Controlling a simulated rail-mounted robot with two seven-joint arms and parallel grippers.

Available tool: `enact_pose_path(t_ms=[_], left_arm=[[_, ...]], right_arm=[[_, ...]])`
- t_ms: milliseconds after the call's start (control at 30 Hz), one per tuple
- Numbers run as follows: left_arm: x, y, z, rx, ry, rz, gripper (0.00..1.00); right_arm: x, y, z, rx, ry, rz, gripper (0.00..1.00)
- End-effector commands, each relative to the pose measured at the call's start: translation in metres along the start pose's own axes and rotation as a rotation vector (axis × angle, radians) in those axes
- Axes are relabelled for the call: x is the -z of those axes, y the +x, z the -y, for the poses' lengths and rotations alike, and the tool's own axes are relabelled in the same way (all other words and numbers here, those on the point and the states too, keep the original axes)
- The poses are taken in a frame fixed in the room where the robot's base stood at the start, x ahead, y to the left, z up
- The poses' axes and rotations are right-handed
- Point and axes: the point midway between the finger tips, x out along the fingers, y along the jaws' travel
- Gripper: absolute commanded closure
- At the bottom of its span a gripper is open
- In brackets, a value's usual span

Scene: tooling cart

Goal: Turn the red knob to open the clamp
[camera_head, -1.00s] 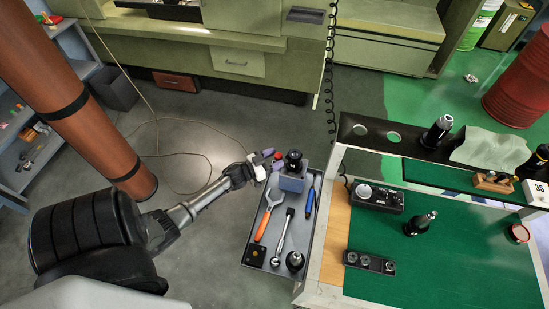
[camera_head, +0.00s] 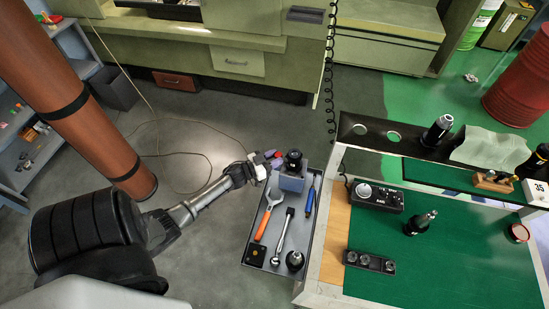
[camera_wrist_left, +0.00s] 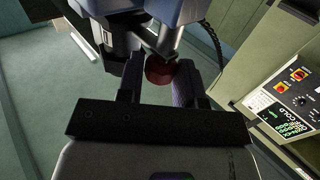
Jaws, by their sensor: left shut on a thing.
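The blue-grey clamp block (camera_head: 291,182) stands at the far end of the grey tool tray, with a black tool holder (camera_head: 293,160) upright in it. The red knob (camera_head: 277,154) is on the block's left side and partly hidden by my gripper. It shows as a dark red round piece in the left wrist view (camera_wrist_left: 159,70). My left gripper (camera_head: 269,157) reaches it from the left. In the left wrist view its two dark fingers (camera_wrist_left: 159,82) stand on either side of the knob, shut on it. My right gripper is not in view.
The grey tray (camera_head: 257,228) also holds an orange-handled wrench (camera_head: 267,213), a ratchet (camera_head: 283,237), a blue-handled tool (camera_head: 309,201) and another black holder (camera_head: 295,261). The green-topped cart (camera_head: 450,262) is to the right. Open floor lies left of the tray.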

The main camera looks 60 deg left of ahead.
Motion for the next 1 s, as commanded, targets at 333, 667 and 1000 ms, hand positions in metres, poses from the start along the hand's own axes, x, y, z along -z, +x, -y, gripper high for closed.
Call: enact_pose_path(t_ms=[333,667,1000], left_arm=[[-0.0003,-0.0003,0.0017,-0.01,0.002,0.001,0.91],[-0.0009,-0.0002,0.002,-0.039,0.002,0.003,0.92],[-0.0018,-0.0001,0.0038,-0.107,0.004,0.003,0.92]], right_arm=[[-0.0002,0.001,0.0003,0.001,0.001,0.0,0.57],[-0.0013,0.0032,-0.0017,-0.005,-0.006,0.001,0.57],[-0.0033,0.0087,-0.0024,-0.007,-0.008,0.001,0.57]])
